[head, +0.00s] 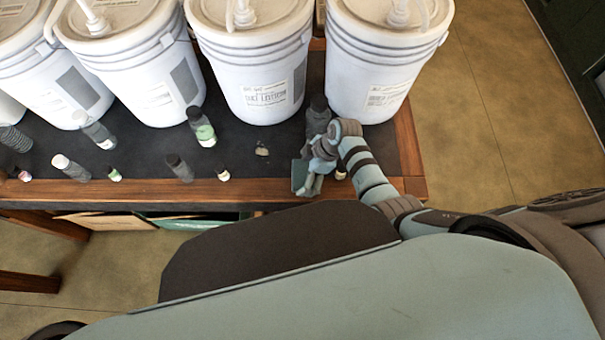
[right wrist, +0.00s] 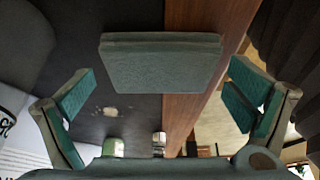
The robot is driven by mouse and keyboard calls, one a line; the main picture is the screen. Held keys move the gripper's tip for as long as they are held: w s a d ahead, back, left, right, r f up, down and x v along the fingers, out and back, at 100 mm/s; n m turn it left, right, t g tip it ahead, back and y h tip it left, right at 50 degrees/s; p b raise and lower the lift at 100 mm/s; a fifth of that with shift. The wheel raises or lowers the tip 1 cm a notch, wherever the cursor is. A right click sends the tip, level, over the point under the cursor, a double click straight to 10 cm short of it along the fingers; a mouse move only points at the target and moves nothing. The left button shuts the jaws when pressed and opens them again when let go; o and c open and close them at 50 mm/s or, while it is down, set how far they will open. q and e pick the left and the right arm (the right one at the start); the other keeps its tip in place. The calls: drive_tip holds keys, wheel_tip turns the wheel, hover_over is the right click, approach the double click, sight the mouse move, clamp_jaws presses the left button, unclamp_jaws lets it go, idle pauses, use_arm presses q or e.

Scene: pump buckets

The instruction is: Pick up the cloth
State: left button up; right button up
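The cloth (head: 299,176) is a small dark teal folded pad at the front edge of the table, partly covered by my right gripper (head: 317,170). In the right wrist view the cloth (right wrist: 160,65) looks like a flat block in front of the gripper, over the dark table top and its wooden edge. The right gripper (right wrist: 160,92) is open, with its teal-padded fingers spread wide on either side and a gap between each finger and the cloth. My left gripper is not in view.
Several white buckets (head: 262,90) line the back of the table (head: 245,190). Small bottles (head: 202,128) stand to the left, and a dark bottle (head: 317,115) stands just behind the right gripper. A small pale patch (head: 262,149) lies on the table top. Boxes (head: 185,222) sit below.

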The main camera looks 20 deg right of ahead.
drive_tip(key=c, duration=0.9)
drive_tip(key=shift+o, duration=0.2)
drive_tip(key=shift+r, duration=0.1)
wheel_tip(320, 180, up, 11)
drive_tip(key=p, duration=0.4)
wheel_tip(320, 180, up, 9)
hover_over(305, 173)
